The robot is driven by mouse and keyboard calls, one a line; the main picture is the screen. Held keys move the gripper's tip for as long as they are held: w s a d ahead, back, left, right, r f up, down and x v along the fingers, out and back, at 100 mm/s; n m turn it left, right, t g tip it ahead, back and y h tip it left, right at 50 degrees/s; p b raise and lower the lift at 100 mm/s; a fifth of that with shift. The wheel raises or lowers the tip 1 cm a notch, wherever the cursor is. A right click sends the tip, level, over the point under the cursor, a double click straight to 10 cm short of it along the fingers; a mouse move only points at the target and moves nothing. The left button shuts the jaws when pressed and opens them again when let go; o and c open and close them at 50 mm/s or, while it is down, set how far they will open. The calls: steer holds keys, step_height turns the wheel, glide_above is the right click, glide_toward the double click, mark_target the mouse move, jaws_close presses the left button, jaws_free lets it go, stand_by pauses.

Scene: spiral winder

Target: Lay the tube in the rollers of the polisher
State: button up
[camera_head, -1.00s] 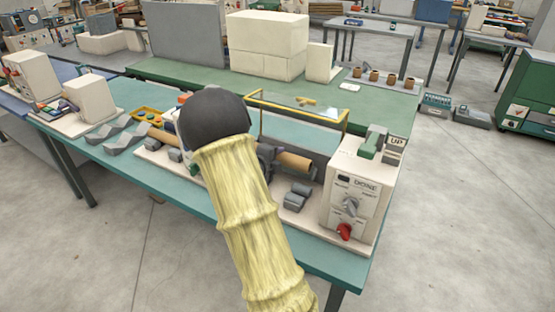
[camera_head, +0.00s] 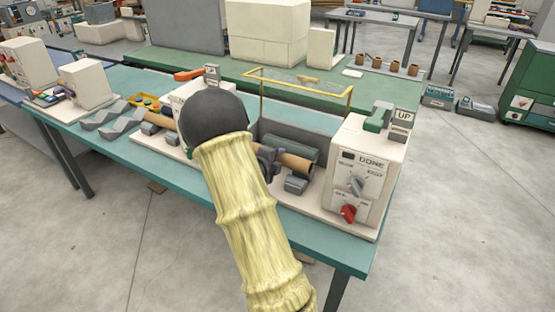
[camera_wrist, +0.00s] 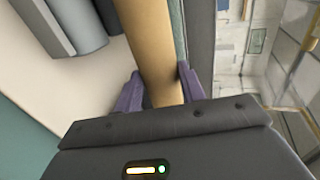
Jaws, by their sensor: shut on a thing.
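The brown tube (camera_head: 296,163) is held crosswise by my gripper (camera_head: 267,160), whose purple fingers are shut on it. In the wrist view the tube (camera_wrist: 150,45) runs up from between the fingers (camera_wrist: 160,88). The polisher (camera_head: 362,180) is the pale machine with a panel reading "DONE". Its dark green roller (camera_head: 297,148) shows just behind the tube, and a grey block (camera_head: 296,185) shows below it. The tube's right end is left of the panel housing.
The polisher's yellow-framed clear guard (camera_head: 300,82) stands raised behind the tube. A sign reading "UP" (camera_head: 403,117) is on the right housing. Grey V-shaped rests (camera_head: 112,118) and a yellow tray (camera_head: 145,102) lie on the teal table (camera_head: 180,178) at left.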

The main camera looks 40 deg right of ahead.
steer(key=shift+f+b, duration=0.6)
steer(key=shift+f, duration=0.25)
steer(key=o, duration=1.1)
steer(key=shift+c, duration=0.2)
steer(key=v, duration=1.7)
steer(key=shift+a+p, duration=0.15)
steer(key=shift+p, duration=0.2)
step_height(320, 180, up, 7)
steer(key=p, duration=0.5)
steer(key=shift+p, duration=0.3)
